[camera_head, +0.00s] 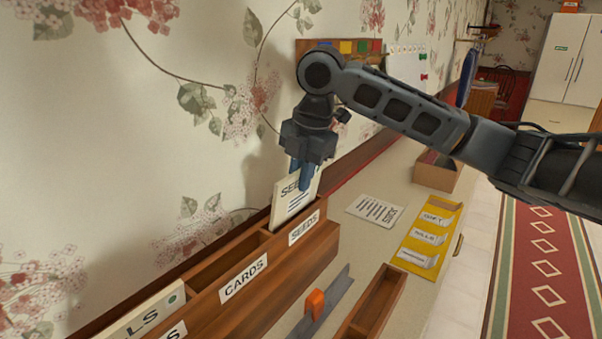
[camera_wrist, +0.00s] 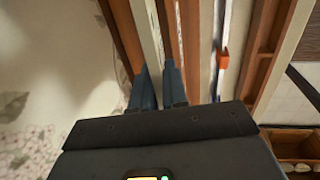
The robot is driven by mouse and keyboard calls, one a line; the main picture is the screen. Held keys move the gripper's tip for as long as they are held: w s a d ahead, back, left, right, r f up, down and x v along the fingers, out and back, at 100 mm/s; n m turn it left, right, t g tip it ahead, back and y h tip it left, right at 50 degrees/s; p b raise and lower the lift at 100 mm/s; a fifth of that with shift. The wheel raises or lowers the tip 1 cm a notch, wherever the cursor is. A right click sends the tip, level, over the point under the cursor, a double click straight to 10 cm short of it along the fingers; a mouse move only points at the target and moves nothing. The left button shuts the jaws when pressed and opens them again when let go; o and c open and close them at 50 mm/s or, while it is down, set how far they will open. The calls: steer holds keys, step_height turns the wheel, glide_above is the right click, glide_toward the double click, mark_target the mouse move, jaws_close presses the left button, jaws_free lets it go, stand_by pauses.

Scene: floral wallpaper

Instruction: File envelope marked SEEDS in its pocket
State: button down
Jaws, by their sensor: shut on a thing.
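The SEEDS envelope (camera_head: 291,203) is a white upright card with its printed top partly covered by my fingers. Its lower part is inside the pocket labelled SEEDS (camera_head: 304,228), at the far end of the wooden sorter (camera_head: 205,322). My gripper (camera_head: 305,175) is above that pocket, pointing down, with its blue fingers shut on the envelope's top edge. In the wrist view the fingers (camera_wrist: 159,92) straddle the envelope's pale edge (camera_wrist: 146,32). The envelope's bottom is hidden by the pocket's front wall.
The CARDS pocket (camera_head: 243,278) beside it looks empty; a nearer pocket holds another envelope (camera_head: 143,315). On the counter lie a printed card (camera_head: 375,209), a yellow holder with labelled slips (camera_head: 429,236), a grey strip with an orange slider (camera_head: 315,303) and a wooden tray (camera_head: 372,307). The wall stands close behind.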

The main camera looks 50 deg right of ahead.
steer(key=shift+f+b, duration=0.95)
steer(key=shift+f, duration=0.8)
steer(key=c, duration=1.1)
jaws_free()
steer(key=shift+r, duration=0.1)
steer(key=r, duration=0.2)
steer(key=s+r, duration=0.1)
steer(key=r, duration=0.4)
steer(key=shift+s+r, duration=0.25)
